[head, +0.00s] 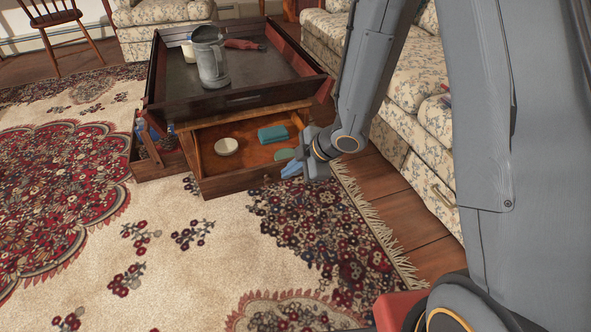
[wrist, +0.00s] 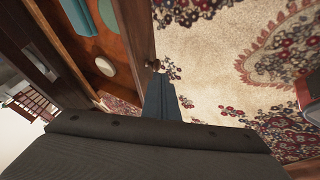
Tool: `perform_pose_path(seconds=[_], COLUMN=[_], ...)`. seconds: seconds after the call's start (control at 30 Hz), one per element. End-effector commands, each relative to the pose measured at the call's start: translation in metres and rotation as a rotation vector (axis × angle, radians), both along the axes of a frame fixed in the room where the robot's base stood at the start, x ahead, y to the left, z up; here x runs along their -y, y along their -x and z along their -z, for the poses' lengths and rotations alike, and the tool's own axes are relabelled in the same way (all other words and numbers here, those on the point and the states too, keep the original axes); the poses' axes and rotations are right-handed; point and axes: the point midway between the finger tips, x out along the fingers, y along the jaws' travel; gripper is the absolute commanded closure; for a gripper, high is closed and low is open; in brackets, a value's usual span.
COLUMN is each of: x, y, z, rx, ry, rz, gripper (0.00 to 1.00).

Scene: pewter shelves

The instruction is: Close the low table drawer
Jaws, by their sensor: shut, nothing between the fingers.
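The low table (head: 240,97) has a dark tray top. Its wooden drawer (head: 240,184) is pulled out towards me. Inside the drawer are a white round dish (head: 226,146), a teal box (head: 272,134) and a flat green piece (head: 285,154). My gripper (head: 291,170) is shut and empty at the right end of the drawer front. In the wrist view the shut fingers (wrist: 161,98) are close to the outer face of the drawer front (wrist: 134,28), near its dark knob (wrist: 153,64). I cannot tell whether they touch it.
A second open compartment (head: 157,165) with bottles juts out at left. A floral sofa (head: 405,110) stands close at right. The rug (head: 190,250) in front is clear.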

Motion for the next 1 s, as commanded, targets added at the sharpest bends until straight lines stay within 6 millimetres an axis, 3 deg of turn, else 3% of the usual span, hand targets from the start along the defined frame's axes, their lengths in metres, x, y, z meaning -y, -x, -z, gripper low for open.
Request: perform_pose_path(seconds=[0.03, 0.2, 0.5, 1.0], x=[-0.006, -0.021, -0.03, -0.032], y=[-0.004, -0.016, -0.049, -0.054], z=[0.012, 0.038, 0.035, 0.034], rx=[-0.001, 0.0, 0.001, 0.0], ry=[0.0, 0.001, 0.001, 0.0], rz=[-0.003, -0.001, 0.0, 0.002], gripper=[1.0, 1.0, 1.0, 1.0])
